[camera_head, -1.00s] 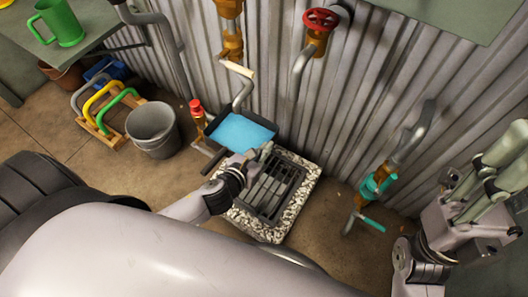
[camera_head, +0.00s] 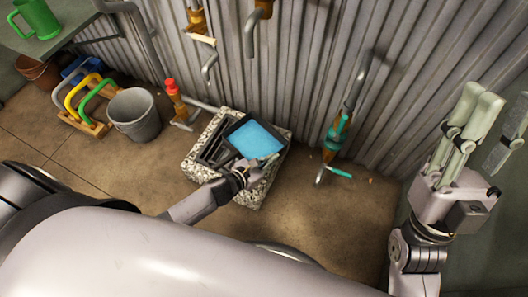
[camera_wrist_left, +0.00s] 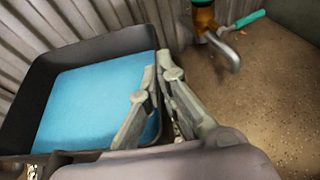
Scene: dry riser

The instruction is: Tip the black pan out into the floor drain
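The black pan (camera_head: 235,122) holds flat blue water (camera_head: 257,140) and is over the right part of the floor drain. The drain is a dark grate (camera_head: 208,152) in a speckled stone surround (camera_head: 250,196); the pan hides much of the grate. My left gripper (camera_head: 244,166) is at the pan's near edge. In the left wrist view its fingers (camera_wrist_left: 161,72) straddle the right wall of the pan (camera_wrist_left: 95,44), one inside and one outside, closed on it. The pan looks roughly level. My right gripper (camera_head: 486,122) is open and empty at the right.
A corrugated wall (camera_head: 300,80) rises behind the drain. A teal-handled tap (camera_head: 336,140) stands right of the drain, and a red-capped pipe (camera_head: 174,97) at its left. A grey bucket (camera_head: 134,115) and a rack with coloured handles (camera_head: 83,100) stand further left. Floor in front right is clear.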

